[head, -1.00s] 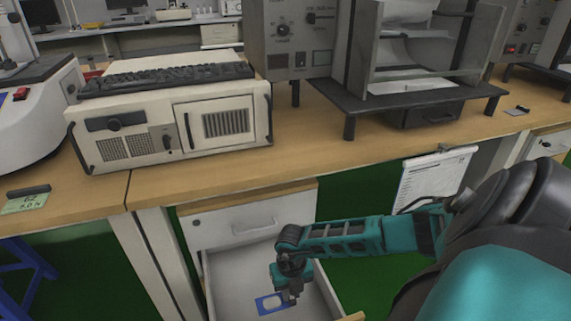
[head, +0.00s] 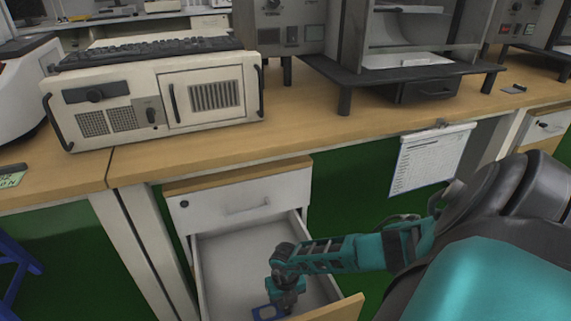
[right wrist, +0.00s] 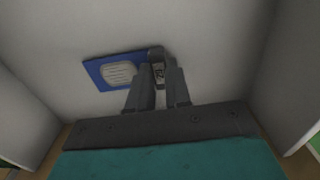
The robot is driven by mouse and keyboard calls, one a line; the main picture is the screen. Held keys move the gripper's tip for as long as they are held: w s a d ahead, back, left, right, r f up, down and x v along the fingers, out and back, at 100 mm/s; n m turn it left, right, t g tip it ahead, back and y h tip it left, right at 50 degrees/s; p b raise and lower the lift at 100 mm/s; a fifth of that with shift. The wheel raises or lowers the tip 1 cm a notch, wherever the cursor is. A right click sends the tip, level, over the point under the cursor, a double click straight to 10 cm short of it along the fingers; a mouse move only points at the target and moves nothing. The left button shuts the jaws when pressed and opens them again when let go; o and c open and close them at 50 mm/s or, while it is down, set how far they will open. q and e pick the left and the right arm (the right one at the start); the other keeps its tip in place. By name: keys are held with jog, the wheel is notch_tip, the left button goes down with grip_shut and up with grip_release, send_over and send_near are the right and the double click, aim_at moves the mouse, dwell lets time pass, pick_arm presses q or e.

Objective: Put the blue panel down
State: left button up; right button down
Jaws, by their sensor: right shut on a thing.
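The blue panel (head: 266,313) is in the open drawer (head: 234,250), low in the head view. In the right wrist view the panel (right wrist: 112,71) is a flat blue piece with a light oval patch. My right gripper (head: 285,308) reaches down into the drawer. In the right wrist view its fingers (right wrist: 158,75) are shut on the panel's right end. The panel is close to the pale drawer floor; I cannot tell whether it touches. My left gripper is not in view.
The drawer's wooden front edge (head: 338,308) and side walls surround my gripper. Above is a wooden bench (head: 220,148) with a beige computer case (head: 160,92) and grey test equipment (head: 400,70). A clipboard sheet (head: 428,160) hangs from the bench edge.

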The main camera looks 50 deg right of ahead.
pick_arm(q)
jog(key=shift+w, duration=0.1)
pick_arm(e)
jog(key=c, duration=1.5)
grip_release()
jog(key=shift+f, duration=0.1)
jog(key=o, duration=0.4)
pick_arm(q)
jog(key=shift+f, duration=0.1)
pick_arm(e)
jog(key=shift+o, duration=0.2)
jog(key=shift+r, duration=0.2)
notch_tip(320, 180, up, 5)
jog(key=p, duration=0.3)
jog(key=shift+r, duration=0.2)
pick_arm(q)
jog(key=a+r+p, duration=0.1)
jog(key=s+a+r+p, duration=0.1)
jog(key=p, duration=0.1)
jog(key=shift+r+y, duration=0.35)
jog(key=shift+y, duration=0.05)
pick_arm(e)
notch_tip(320, 180, up, 6)
jog(key=shift+r, duration=0.25)
